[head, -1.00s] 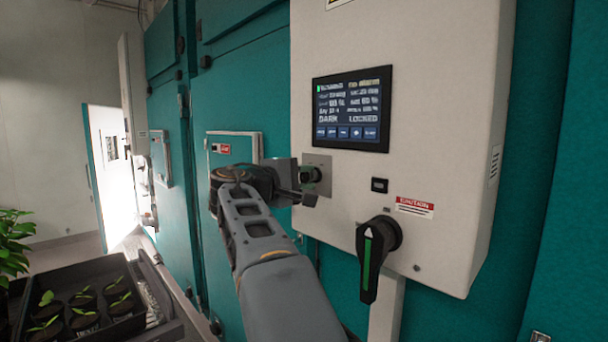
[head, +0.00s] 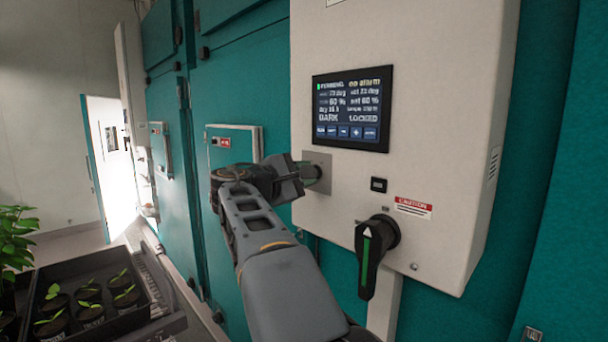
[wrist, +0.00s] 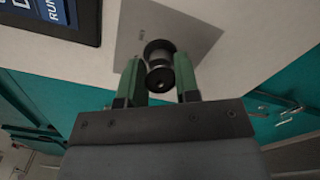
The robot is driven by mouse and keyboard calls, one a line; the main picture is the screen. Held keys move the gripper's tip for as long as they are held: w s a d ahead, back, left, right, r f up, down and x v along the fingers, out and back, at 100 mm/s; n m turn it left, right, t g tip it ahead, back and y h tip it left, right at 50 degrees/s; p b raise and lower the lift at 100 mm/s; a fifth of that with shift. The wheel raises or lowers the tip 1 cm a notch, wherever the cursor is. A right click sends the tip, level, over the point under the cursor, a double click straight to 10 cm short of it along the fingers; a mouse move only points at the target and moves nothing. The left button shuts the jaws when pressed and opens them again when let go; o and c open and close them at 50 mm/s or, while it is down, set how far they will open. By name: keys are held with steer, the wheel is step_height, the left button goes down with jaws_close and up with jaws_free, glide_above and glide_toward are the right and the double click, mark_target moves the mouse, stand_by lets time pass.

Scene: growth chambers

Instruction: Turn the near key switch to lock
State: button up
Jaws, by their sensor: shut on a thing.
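The key switch (wrist: 159,62) is a dark round knob on a square metal plate (wrist: 207,42) on the white control box. In the wrist view it sits between the two green-padded fingers of my gripper (wrist: 160,82), which is shut on it. In the head view my gripper (head: 312,172) reaches the plate (head: 322,160) from the left and hides most of the switch. The screen (head: 352,108) above the switch reads "DARK" and "LOCKED". The marks on the plate are too small to read.
A large black rotary handle (head: 375,248) with a green stripe sticks out below right of the switch. A small black display (head: 379,185) sits above it. Teal chamber doors (head: 225,85) stand behind. A tray (head: 122,308) of seedlings is at the lower left.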

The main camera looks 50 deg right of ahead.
steer(key=o, duration=0.9)
steer(key=a+b, duration=0.1)
steer(key=a, duration=0.3)
steer(key=a+b, duration=0.1)
steer(key=a, duration=0.4)
steer(key=w+a+b, duration=0.1)
steer(key=a, duration=0.3)
steer(key=shift+a, duration=0.4)
